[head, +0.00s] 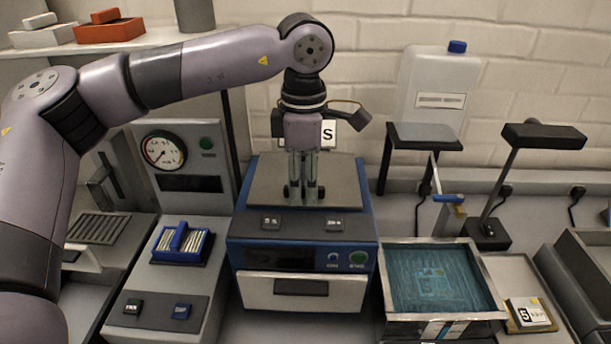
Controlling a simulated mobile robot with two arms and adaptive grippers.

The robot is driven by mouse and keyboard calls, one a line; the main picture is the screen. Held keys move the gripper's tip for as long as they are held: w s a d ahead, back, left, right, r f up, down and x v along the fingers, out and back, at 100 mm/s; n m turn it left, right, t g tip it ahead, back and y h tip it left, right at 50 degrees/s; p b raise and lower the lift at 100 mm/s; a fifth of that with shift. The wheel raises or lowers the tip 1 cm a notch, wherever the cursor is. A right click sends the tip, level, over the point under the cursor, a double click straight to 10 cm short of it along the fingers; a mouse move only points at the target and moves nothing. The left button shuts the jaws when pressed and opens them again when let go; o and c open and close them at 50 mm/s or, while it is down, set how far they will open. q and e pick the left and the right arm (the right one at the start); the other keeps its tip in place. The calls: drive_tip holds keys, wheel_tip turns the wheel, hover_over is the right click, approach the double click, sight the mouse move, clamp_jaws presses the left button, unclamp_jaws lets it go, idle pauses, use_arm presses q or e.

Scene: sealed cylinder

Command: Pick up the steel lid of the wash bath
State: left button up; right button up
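A flat grey metal plate (265,185), which looks like the steel lid, lies on top of a blue unit (250,228) in the middle of the head view. I cannot tell for certain that this unit is the wash bath. My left gripper (303,195) points straight down over the plate, its fingertips at or just above its middle. The fingers are close together with a narrow gap. Dark parts show beside the tips, and any handle between them is hidden. My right gripper is not in view.
An open steel-walled tray of blue liquid (445,280) stands right of the unit. A rack with a blue handle (181,243) and a gauge panel (163,151) are at left. A black-headed stand (545,136) and a white canister (437,90) are behind the tray.

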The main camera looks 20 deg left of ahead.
use_arm(q)
drive_tip(key=shift+c, duration=0.5)
clamp_jaws()
drive_tip(key=shift+r, duration=0.1)
